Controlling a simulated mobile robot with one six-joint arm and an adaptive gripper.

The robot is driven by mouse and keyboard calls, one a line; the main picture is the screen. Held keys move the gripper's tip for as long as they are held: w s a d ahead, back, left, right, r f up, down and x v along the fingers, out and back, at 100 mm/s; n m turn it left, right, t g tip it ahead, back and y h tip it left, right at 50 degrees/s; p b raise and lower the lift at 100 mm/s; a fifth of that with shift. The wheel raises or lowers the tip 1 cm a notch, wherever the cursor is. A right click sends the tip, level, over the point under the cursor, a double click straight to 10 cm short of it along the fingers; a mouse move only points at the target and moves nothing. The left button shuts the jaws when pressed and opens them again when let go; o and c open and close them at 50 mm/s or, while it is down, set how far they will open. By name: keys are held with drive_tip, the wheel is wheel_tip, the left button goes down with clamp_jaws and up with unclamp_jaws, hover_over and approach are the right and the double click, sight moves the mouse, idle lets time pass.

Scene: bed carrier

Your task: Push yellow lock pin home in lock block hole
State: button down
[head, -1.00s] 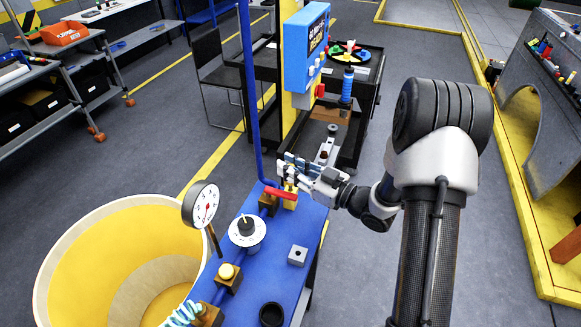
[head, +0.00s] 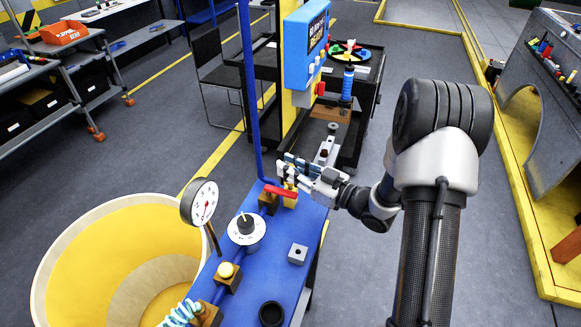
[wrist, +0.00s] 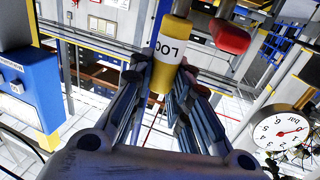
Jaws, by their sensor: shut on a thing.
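The yellow lock pin (wrist: 170,55), a cylinder with a white label reading "LOC", is between the fingers of my gripper (wrist: 160,80) in the wrist view. My gripper is shut on it. In the head view my gripper (head: 290,170) is at the far end of the blue bench, next to a red lever (head: 281,191). The red lever end (wrist: 228,38) also shows beside the pin in the wrist view. A small grey block with a hole (head: 298,254) stands on the bench, apart from my gripper; I cannot tell if it is the lock block. How deep the pin sits is hidden.
The blue bench (head: 262,262) carries a dial knob (head: 246,228), a pressure gauge (head: 200,201) and a black cup (head: 271,313). A yellow tub (head: 75,270) stands at its left. A blue box on a yellow post (head: 306,50) and a black cart (head: 362,95) stand behind.

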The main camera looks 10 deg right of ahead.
drive_tip(key=shift+f+b, duration=0.6)
drive_tip(key=shift+f, duration=0.2)
drive_tip(key=c, duration=1.4)
unclamp_jaws()
drive_tip(key=v, duration=1.2)
